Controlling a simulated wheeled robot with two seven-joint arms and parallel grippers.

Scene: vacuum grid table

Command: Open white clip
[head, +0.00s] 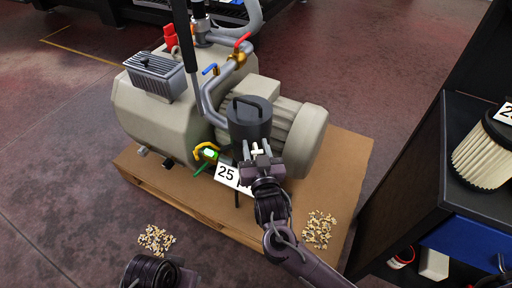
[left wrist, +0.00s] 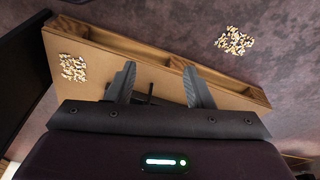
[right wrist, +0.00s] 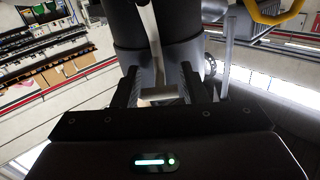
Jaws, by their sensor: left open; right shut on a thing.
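The white clip (head: 257,149) is a small pale piece on the front side of the dark cylindrical housing (head: 249,121) of the pump. My right gripper (head: 262,162) is at the clip, its fingers close around it. In the right wrist view a pale strip (right wrist: 150,38) runs down the dark housing to between the fingers of the right gripper (right wrist: 160,88), which is shut on the clip. The fingers partly hide the clip. My left gripper (left wrist: 162,82) is open and empty in the left wrist view, above the pallet's edge; only its arm shows in the head view.
The beige pump (head: 150,118) stands on a wooden pallet (head: 330,185). A 25 sign (head: 227,174) is left of the right gripper. Chip piles lie on the floor (head: 155,239) and pallet (head: 319,228). A dark cabinet (head: 460,150) with a pleated filter (head: 482,160) is at right.

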